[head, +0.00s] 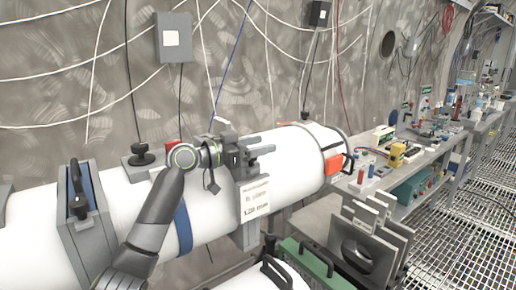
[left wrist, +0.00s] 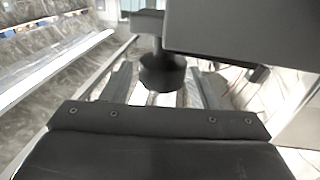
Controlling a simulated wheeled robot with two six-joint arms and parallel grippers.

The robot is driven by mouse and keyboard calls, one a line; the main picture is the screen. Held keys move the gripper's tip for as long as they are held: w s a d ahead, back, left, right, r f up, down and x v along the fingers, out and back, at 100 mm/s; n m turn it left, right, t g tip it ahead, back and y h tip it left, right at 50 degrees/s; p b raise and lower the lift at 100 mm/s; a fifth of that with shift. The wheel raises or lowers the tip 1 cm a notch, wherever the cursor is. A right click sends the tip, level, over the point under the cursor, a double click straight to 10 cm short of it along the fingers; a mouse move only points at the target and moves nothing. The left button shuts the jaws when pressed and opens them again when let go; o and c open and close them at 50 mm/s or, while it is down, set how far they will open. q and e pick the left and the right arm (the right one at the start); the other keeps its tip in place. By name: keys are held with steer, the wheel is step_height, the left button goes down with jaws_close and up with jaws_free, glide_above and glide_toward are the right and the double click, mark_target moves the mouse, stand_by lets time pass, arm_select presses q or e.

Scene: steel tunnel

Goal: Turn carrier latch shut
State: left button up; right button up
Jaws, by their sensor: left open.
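My left gripper (head: 267,143) is open, its two grey fingers pointing right above the white pipe (head: 220,200). No object shows between the fingers in the head view. In the left wrist view, a round black knob (left wrist: 163,72) on a short stem shows beyond the palm, between the two fingers in the picture. A dark grey block (left wrist: 250,35) fills the upper right there. I cannot tell whether the knob touches a finger. Another black knob (head: 143,152) stands on a grey plate on the pipe, left of my wrist. Which part is the carrier latch is unclear.
A grey clamp with a blue strip (head: 80,195) straddles the pipe at left. A printed label plate (head: 256,197) hangs just below my gripper. An orange block (head: 334,165) is at the pipe's right end. Grey plates (head: 370,235) stand at lower right, near a cluttered bench (head: 425,150).

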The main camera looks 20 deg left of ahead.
arm_select(q)
step_height(320, 180, up, 8)
steer(key=p, duration=0.4)
